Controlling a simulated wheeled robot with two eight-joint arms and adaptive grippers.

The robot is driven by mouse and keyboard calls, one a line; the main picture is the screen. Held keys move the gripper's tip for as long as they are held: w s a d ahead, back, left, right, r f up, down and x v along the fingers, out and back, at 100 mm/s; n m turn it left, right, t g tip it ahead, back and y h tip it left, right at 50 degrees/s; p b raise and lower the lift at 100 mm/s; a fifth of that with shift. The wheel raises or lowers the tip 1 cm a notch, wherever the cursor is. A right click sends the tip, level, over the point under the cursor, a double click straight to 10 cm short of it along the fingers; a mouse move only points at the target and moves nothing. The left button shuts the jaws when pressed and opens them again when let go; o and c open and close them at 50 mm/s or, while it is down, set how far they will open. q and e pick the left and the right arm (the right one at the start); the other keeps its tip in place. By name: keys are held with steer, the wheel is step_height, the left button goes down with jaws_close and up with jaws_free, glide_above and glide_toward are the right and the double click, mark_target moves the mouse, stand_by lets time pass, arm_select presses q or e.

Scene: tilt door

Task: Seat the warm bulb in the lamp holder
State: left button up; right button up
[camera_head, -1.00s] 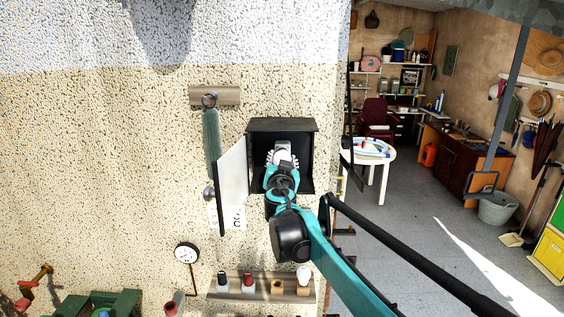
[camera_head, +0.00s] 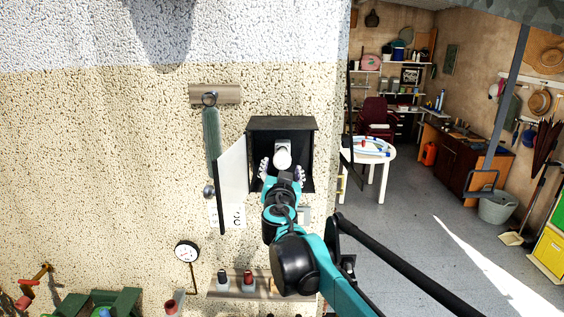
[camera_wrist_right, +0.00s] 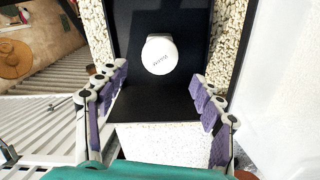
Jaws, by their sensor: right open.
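A white bulb (camera_head: 283,156) sits in the upper part of a black wall box (camera_head: 283,124), on a pale mount that I take for the lamp holder. In the right wrist view the bulb (camera_wrist_right: 159,55) shows end-on with small dark lettering, too small to read surely. The holder's socket is mostly hidden behind the bulb. My right gripper (camera_head: 282,171) is open at the box, its fingers spread below and to either side of the bulb, apart from it. The open fingers also show in the right wrist view (camera_wrist_right: 159,88). My left gripper is not in view.
The box's pale door (camera_head: 232,185) stands open on the left. A wooden shelf (camera_head: 213,287) below holds dark and red-topped items; my arm covers its right part. A gauge (camera_head: 187,252) and a grey-green cylinder (camera_head: 211,130) are on the wall. Open floor lies right.

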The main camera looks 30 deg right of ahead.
steer(key=v, duration=0.4)
steer(key=shift+s+a, duration=0.15)
steer(key=shift+s, duration=0.05)
steer(key=shift+f, duration=0.1)
